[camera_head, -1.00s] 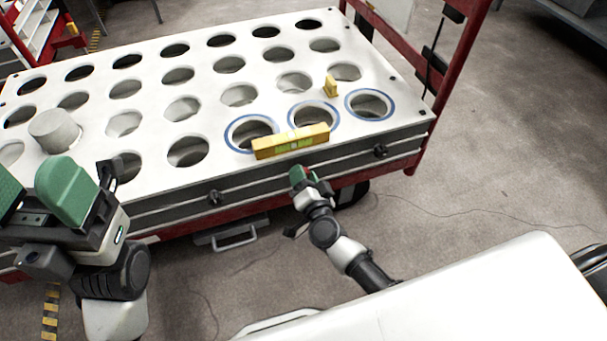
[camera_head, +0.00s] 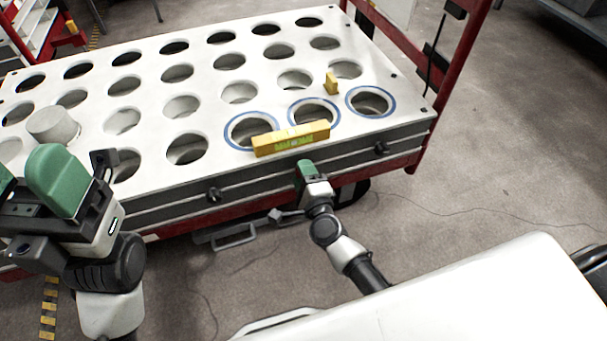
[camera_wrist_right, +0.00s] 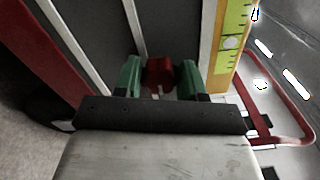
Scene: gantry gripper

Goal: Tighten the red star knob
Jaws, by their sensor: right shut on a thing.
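The red star knob (camera_wrist_right: 159,74) sits on the dark side face of the table and shows between the two green fingers of my right gripper (camera_wrist_right: 159,80) in the right wrist view. The right gripper is shut on it, one finger on each side. In the head view my right gripper (camera_head: 306,169) is at the table's front side, just below the yellow spirit level, and hides the knob. My left gripper (camera_head: 24,184) is at the lower left of the head view, its green fingers apart with nothing seen between them.
The white table (camera_head: 215,160) has rows of round holes, several ringed blue. A yellow level (camera_head: 291,139) lies along its front edge. Black knobs (camera_head: 213,194) sit on its side. A grey cylinder (camera_head: 53,126) stands at left. A red post (camera_head: 452,85) rises at right.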

